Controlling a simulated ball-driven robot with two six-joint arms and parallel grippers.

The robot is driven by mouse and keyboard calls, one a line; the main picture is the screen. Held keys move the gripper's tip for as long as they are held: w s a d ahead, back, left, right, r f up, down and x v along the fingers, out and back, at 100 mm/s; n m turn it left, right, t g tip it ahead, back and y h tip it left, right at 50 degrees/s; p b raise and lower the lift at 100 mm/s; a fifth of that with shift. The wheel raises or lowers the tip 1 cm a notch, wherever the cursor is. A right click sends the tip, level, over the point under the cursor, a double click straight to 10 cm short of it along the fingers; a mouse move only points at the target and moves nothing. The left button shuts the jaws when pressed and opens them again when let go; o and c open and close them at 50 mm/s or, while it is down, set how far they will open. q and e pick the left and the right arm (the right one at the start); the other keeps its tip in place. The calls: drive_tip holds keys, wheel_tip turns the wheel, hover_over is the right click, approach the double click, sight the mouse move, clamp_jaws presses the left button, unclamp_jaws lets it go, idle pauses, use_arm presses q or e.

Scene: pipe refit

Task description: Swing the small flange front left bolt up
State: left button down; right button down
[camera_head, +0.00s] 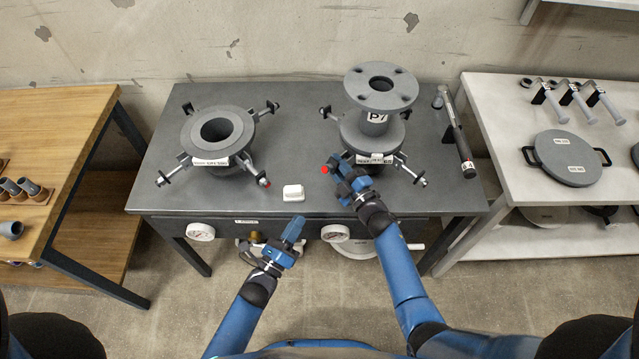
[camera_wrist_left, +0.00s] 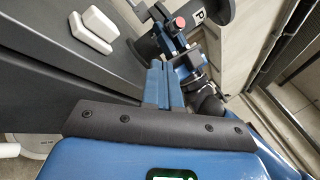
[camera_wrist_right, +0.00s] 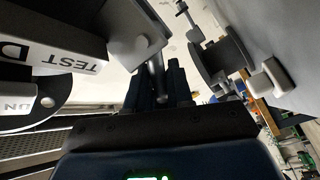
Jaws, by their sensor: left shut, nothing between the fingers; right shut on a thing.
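The right-hand flange (camera_head: 352,133), labelled TEST DN, stands on the grey bench with a flanged pipe piece (camera_head: 375,115) marked P7 upright on it. Hinged bolts surround it. My right gripper (camera_head: 340,172) is shut at its front left bolt, whose red end (camera_head: 324,169) shows just left of the fingers. In the right wrist view a grey bolt shaft (camera_wrist_right: 157,82) runs between the fingers; the gripper and arm hide part of the bolt in the head view. My left gripper (camera_head: 292,232) is shut and empty before the bench's front edge; its fingers (camera_wrist_left: 155,84) also show in the left wrist view.
A larger flange (camera_head: 186,133) with splayed bolts stands at the bench's left. A white block (camera_head: 293,192) lies between the flanges. A torque-wrench-like tool (camera_head: 458,135) lies at the right edge.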

use_arm(q)
drive_tip(key=w+d+r+m, duration=0.1)
drive_tip(key=w+d+m, duration=0.1)
drive_tip(key=w+d+r+m, duration=0.1)
drive_tip(key=w+d+m, duration=0.1)
drive_tip(key=w, duration=0.1)
drive_tip(key=w+d+r+m, duration=0.1)
drive_tip(key=w+d+m, duration=0.1)
drive_tip(key=w, duration=0.1)
drive_tip(key=shift+w+r+h, duration=0.2)
drive_tip(key=shift+r+h, duration=0.15)
drive_tip(key=shift+h, duration=0.05)
drive_tip(key=shift+w+r, duration=0.5)
drive_tip(key=shift+r, duration=0.2)
drive_tip(key=shift+d+r, duration=0.1)
